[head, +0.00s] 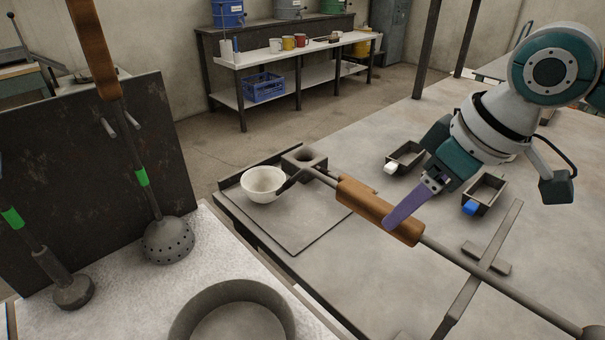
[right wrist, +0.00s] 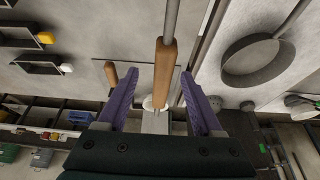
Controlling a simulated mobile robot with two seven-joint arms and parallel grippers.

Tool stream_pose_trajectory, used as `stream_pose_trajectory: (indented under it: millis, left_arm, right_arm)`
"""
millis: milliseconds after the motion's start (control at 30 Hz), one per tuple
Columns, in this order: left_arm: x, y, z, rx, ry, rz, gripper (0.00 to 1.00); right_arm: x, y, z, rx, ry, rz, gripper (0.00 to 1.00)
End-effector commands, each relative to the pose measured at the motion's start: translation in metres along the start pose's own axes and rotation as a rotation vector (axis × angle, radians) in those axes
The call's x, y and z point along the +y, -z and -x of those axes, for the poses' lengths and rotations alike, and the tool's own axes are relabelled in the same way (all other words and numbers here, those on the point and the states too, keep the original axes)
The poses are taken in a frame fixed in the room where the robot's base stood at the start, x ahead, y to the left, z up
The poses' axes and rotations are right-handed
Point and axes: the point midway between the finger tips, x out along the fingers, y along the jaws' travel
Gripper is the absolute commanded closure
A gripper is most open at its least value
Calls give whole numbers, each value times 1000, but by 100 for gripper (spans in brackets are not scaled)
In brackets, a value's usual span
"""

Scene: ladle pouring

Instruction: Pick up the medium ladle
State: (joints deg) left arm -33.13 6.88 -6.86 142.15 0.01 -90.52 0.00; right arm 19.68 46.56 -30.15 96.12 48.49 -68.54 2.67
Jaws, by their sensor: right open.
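A long ladle with a wooden handle (head: 357,200) lies slanting over the table; its grey rod runs down to the right, where a grey round part shows at the frame edge. I cannot tell its size class for sure. My right gripper (head: 398,214) is open at this handle, with one purple finger showing in front of it. In the right wrist view the handle (right wrist: 165,62) lies lengthwise between the two spread fingers of the gripper (right wrist: 160,76). Whether they touch it I cannot tell. My left gripper is not in view.
A white bowl (head: 263,186) and a holed block (head: 304,161) stand at the table's left end. A cross-shaped rest (head: 486,258) lies under the rod. Two small trays (head: 405,155) (head: 484,194) are behind. Two tools (head: 168,242) (head: 72,291) and a round pan (head: 232,294) are left.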

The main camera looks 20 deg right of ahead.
Motion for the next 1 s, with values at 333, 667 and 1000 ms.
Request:
stream_pose_trajectory:
  millis: [333, 667, 1000]
  left_arm:
    - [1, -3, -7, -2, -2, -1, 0]
    - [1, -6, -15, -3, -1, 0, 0]
    - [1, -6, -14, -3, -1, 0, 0]
  right_arm:
    - [-4, 0, -41, 1, 3, 0, 32]
    - [-6, 0, -77, 0, 0, 2, 32]
    - [-6, 0, -76, 0, 0, 2, 50]
